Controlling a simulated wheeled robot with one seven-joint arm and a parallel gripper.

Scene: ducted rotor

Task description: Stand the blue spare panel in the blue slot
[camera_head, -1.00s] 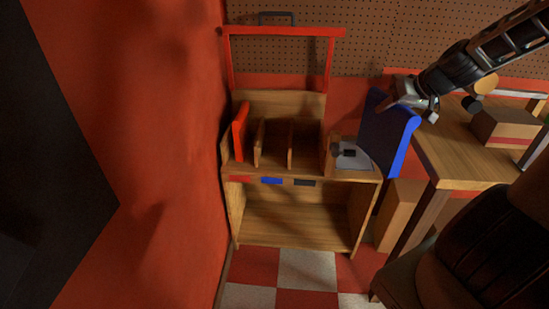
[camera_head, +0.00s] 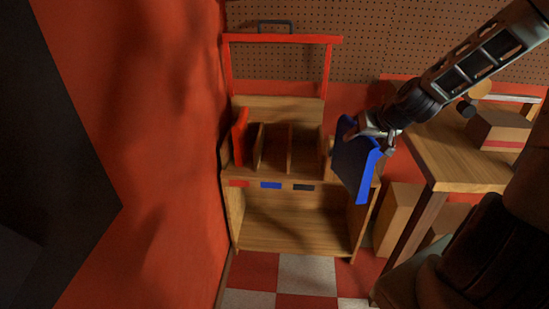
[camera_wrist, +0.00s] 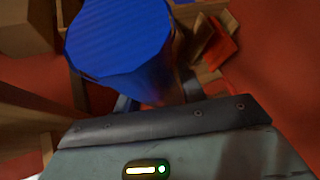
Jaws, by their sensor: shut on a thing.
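The blue spare panel (camera_head: 355,165) is held by my gripper (camera_head: 375,128) at its upper edge. It hangs tilted in front of the right end of the wooden rack (camera_head: 290,187). In the wrist view the panel (camera_wrist: 118,38) fills the upper middle, and my gripper (camera_wrist: 152,100) is shut on it with the grip itself partly hidden. The rack has upright dividers, with a blue label (camera_head: 271,185) on its front edge marking the blue slot (camera_head: 271,150), which looks empty. The panel is to the right of this slot and apart from it.
A red panel (camera_head: 240,137) stands in the leftmost slot, over a red label (camera_head: 238,183). A black label (camera_head: 304,187) marks the slot right of the blue one. A red frame (camera_head: 283,40) rises behind. A wooden table (camera_head: 450,160) with a box (camera_head: 500,128) stands at right.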

